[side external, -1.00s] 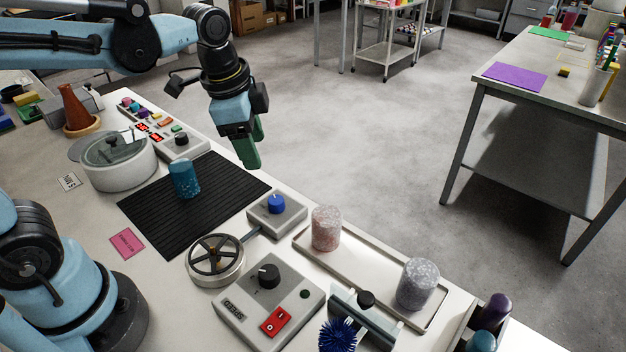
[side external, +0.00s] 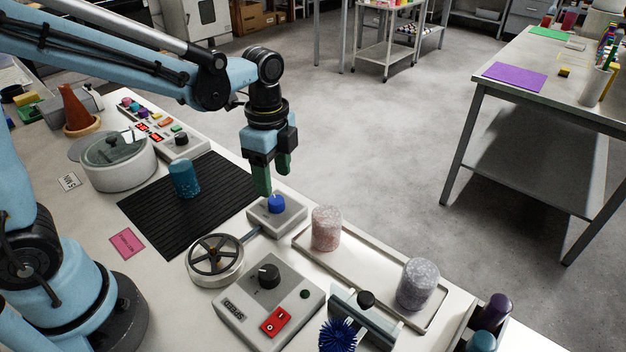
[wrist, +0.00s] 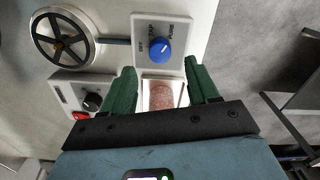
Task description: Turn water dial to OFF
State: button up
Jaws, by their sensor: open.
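The water dial is a round blue knob (side external: 276,204) on a small grey box (side external: 289,216) near the bench's right edge. In the wrist view the blue knob (wrist: 161,47) lies just beyond my fingertips, with printed labels around it; OFF is on the left and PURE appears on the right. A pale mark on the knob seems to point up and right, but it is small. My gripper (side external: 273,180) points down, green fingers apart and empty, above and slightly behind the knob. In the wrist view its fingers (wrist: 163,76) frame the space below the dial, not touching it.
A handwheel (side external: 215,259) joins the dial box by a pipe. A tray (side external: 340,262) with two speckled cylinders stands to the right. The speed control box (side external: 268,300) is in front. A black ribbed mat (side external: 215,215) holds a teal cylinder (side external: 184,178).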

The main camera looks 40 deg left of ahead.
aim_at(276, 200)
jog(key=shift+f, duration=2.65)
jog(key=c, duration=1.1)
jog(key=shift+o, duration=0.2)
